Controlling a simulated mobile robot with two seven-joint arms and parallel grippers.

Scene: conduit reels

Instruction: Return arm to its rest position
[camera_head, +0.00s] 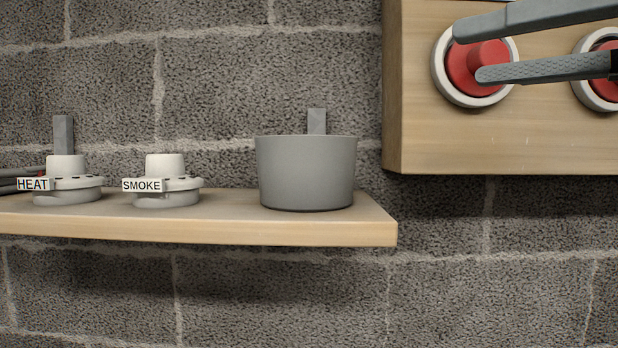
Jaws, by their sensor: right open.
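My right gripper (466,54) comes in from the upper right with its two grey fingers spread apart. It is open in front of a red round knob (488,54) set in a white ring (440,72) on a wooden panel (450,145). One finger passes above the knob's middle and the other below it. I cannot tell whether they touch the knob. The fingers hide parts of the knob and ring. I do not make out my left gripper in this view.
A wooden shelf (225,232) holds a grey pot-like container (306,175) and two white detectors, labelled HEAT (68,180) and SMOKE (166,180). Dark bars at the left edge are unclear. A second red knob (601,88) is at the right edge. Space below the panel is clear.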

